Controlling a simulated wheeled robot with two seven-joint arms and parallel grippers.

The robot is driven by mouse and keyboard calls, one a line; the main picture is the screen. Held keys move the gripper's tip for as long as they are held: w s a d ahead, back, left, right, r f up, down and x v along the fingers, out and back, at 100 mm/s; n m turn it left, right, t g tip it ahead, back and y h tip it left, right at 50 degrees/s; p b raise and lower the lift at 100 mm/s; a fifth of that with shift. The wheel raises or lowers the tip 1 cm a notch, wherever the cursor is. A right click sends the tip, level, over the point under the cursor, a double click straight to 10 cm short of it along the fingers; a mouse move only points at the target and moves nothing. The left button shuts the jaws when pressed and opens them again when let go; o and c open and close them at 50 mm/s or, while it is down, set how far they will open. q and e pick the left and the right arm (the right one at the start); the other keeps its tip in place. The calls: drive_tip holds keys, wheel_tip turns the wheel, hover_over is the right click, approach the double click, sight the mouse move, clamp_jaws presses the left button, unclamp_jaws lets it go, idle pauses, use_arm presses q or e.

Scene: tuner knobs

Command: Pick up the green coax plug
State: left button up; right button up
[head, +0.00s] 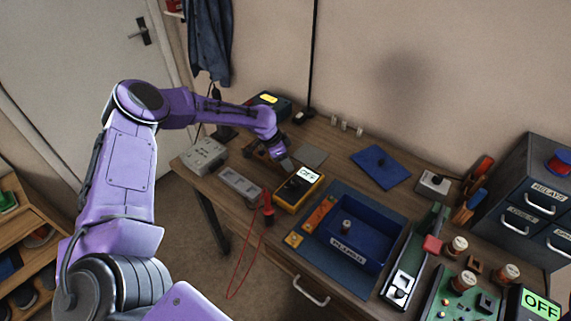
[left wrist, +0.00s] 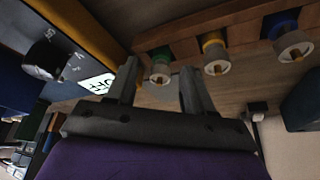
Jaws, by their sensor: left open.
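The green coax plug (left wrist: 160,69) shows in the left wrist view, with a green collar and a pale metal end. It appears between the two fingertips of my left gripper (left wrist: 159,76), beyond them. The fingers are open and nothing is held. In the head view my left gripper (head: 287,163) hangs over the back left of the bench, behind the yellow meter. I cannot make out the green plug for certain in the head view. My right gripper is out of view.
A yellow-collared plug (left wrist: 215,60) and a blue-collared plug (left wrist: 289,40) stand beside the green one. The yellow meter (head: 296,190) reads OFF near the gripper. Grey boxes (head: 205,156) are to its left, a blue tray (head: 362,265) to its right.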

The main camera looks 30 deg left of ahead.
use_arm(q)
clamp_jaws()
